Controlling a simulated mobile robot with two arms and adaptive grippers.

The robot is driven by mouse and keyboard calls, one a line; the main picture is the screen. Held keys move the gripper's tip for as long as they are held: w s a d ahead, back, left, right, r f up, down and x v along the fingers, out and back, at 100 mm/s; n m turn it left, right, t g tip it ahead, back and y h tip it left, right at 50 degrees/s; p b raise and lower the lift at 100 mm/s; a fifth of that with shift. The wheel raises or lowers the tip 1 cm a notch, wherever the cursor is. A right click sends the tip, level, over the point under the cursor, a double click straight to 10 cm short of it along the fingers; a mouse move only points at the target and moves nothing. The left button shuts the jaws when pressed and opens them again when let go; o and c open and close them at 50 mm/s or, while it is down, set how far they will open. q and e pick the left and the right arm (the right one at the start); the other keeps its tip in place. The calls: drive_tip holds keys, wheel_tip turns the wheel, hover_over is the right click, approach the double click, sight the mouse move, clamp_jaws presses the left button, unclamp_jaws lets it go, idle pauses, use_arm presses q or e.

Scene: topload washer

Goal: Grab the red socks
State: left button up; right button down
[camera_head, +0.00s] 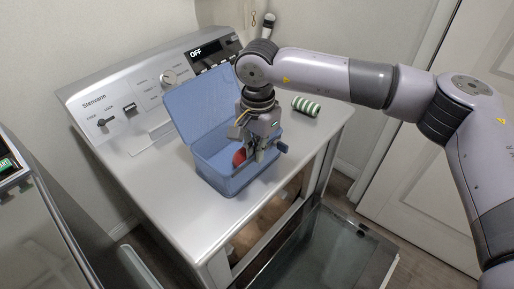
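The red socks (239,157) show as a small red patch inside an open blue box (213,181), which stands on top of the washer. My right gripper (258,158) points down over the box, its fingers at the opening just right of the red patch. The gripper hides part of the socks and the box's inside. I cannot tell whether its fingers are apart or touch the socks. My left gripper is out of view.
The box's lid (203,102) stands open at its back left. A green-and-white striped roll (306,106) lies on the washer top (165,178) to the right. The washer's control panel (150,90) rises behind. A dark glass door (325,255) hangs open at the front.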

drive_tip(key=shift+f+b, duration=0.2)
drive_tip(key=shift+b, duration=0.15)
drive_tip(key=c, duration=1.8)
unclamp_jaws()
drive_tip(key=shift+r, duration=0.1)
